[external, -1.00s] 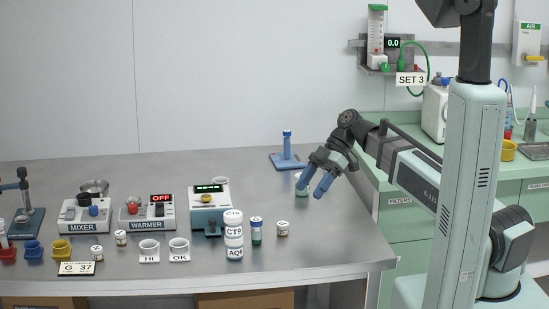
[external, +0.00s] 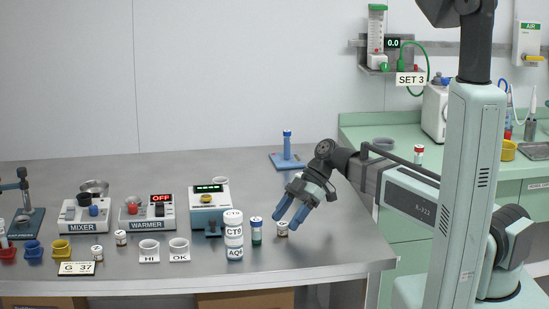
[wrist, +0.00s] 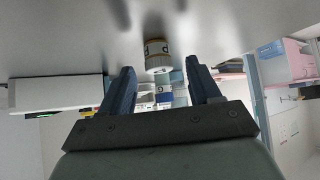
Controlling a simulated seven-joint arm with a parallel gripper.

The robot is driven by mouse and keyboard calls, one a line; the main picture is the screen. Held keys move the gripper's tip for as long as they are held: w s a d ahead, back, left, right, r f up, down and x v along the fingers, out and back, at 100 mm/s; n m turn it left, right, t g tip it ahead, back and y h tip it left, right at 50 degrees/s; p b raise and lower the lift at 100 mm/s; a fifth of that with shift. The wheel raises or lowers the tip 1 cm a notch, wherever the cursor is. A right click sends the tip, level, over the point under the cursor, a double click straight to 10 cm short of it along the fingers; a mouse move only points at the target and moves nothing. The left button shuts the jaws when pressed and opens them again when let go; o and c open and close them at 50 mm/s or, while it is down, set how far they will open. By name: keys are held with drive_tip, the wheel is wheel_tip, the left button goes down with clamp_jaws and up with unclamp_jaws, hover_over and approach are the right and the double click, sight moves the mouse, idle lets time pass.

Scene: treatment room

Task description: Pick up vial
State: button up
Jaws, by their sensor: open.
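A small vial (external: 281,229) with a white cap and a brownish band stands on the metal table, just below and beside my fingertips in the external view. My gripper (external: 288,217) is open, its two blue fingers pointing down and left toward it. In the wrist view, a white-capped vial (wrist: 158,60) with a banded label shows between and beyond the open fingers (wrist: 158,85). Nothing is held. The gap between fingertips and vial is hard to judge.
A blue-capped green vial (external: 256,232) and a stack of white jars (external: 233,237) stand just left of the small vial. Two white cups (external: 164,249) are farther left. A blue stand (external: 287,152) is behind. The table's right side is clear.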

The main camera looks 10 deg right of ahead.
sight(283, 223)
drive_tip(key=shift+x, duration=1.35)
drive_tip(key=c, duration=1)
drive_tip(key=shift+r, duration=0.15)
drive_tip(key=shift+c, duration=0.2)
drive_tip(key=shift+r, duration=4.9)
